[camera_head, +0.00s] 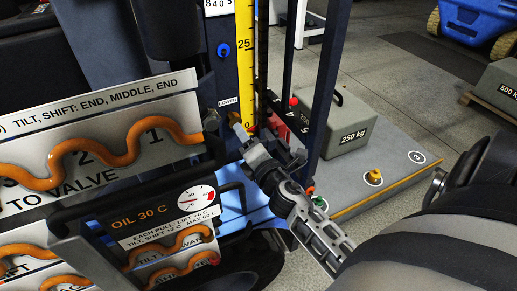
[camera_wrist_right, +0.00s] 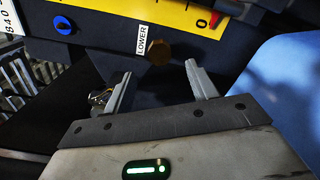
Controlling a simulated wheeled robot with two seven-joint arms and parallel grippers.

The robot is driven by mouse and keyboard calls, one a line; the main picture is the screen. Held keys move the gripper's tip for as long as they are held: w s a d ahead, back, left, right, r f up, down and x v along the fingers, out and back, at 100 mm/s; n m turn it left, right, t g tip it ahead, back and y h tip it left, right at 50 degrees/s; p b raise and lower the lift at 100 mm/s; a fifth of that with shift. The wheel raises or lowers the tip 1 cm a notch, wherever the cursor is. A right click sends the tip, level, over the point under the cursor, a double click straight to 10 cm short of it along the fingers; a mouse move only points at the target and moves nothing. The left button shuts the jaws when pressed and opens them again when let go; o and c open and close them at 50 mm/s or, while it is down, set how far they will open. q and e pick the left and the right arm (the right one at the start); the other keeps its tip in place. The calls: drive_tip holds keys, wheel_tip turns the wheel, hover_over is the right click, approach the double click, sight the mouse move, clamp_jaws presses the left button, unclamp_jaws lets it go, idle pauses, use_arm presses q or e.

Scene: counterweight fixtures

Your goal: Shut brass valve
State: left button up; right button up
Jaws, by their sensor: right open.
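The brass valve is a round brass knob (camera_wrist_right: 158,52) on a dark panel, right beside the white LOWER label (camera_wrist_right: 142,38) in the right wrist view. In the head view the knob (camera_head: 234,117) shows small below that label, partly hidden by my gripper. My right gripper (camera_wrist_right: 159,72) is open and empty. Its two fingertips point at the panel, with the knob between and just beyond them in the wrist view. I cannot tell whether they touch it. In the head view this gripper (camera_head: 244,137) reaches in from the lower right. My left gripper is not in view.
A blue knob (camera_head: 224,50) and a yellow scale (camera_head: 244,40) are on the same column. Panels with orange wavy tubes (camera_head: 140,140) and an oil gauge (camera_head: 196,199) stand at left. A 250 kg block (camera_head: 345,125) sits on a grey platform (camera_head: 400,165) at right. Open floor lies beyond.

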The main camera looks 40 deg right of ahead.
use_arm(q)
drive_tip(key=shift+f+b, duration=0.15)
drive_tip(key=shift+b, duration=0.35)
use_arm(e)
drive_tip(key=v, duration=0.7)
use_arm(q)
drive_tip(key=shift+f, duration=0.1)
